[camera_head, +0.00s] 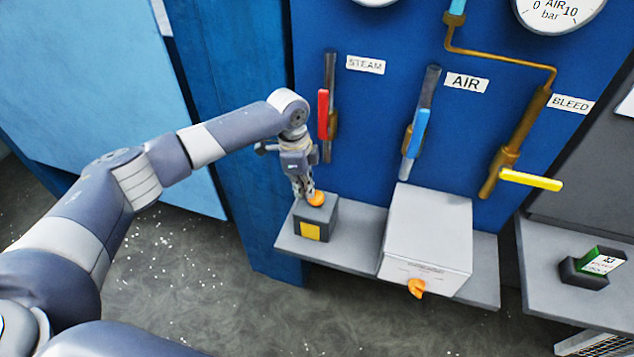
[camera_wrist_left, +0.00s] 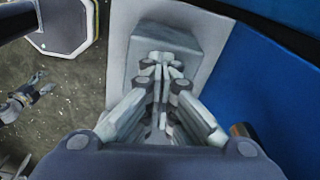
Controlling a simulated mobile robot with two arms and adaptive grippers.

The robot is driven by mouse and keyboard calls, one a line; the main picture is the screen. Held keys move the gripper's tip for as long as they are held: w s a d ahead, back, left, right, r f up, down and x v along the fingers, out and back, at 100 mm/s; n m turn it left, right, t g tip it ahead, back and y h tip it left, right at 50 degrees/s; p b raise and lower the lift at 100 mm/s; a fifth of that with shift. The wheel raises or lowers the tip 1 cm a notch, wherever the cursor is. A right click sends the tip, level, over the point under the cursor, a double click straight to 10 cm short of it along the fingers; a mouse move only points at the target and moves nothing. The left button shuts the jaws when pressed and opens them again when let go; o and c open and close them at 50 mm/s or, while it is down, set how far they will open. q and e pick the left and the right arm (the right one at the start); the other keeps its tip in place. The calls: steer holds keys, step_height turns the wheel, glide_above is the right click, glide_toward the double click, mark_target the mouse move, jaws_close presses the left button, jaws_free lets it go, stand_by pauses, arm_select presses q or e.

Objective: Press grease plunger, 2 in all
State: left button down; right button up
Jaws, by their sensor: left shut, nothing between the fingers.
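The grease plunger is an orange cap (camera_head: 316,198) on top of a small dark grey box (camera_head: 316,221) with a yellow label. The box stands on the left part of a grey shelf (camera_head: 355,236). My left gripper (camera_head: 304,195) is shut and empty, pointing down at the plunger. Its fingertips are at or just beside the cap; I cannot tell whether they touch. In the left wrist view the shut fingers (camera_wrist_left: 163,68) are over the grey box (camera_wrist_left: 180,42), and the orange cap is hidden.
A large grey box (camera_head: 428,232) with an orange knob (camera_head: 416,288) stands right of the plunger. Behind are red (camera_head: 323,114), blue (camera_head: 420,130) and yellow (camera_head: 532,180) valve handles on a blue panel. A green-topped item (camera_head: 602,260) lies on the right shelf.

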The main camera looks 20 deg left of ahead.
arm_select(q)
steer(key=shift+s+a, duration=0.2)
steer(key=shift+a, duration=0.35)
steer(key=shift+w+r, duration=0.1)
steer(key=shift+r, duration=0.15)
step_height(320, 180, up, 12)
steer(key=a, duration=0.1)
steer(key=shift+f, duration=0.2)
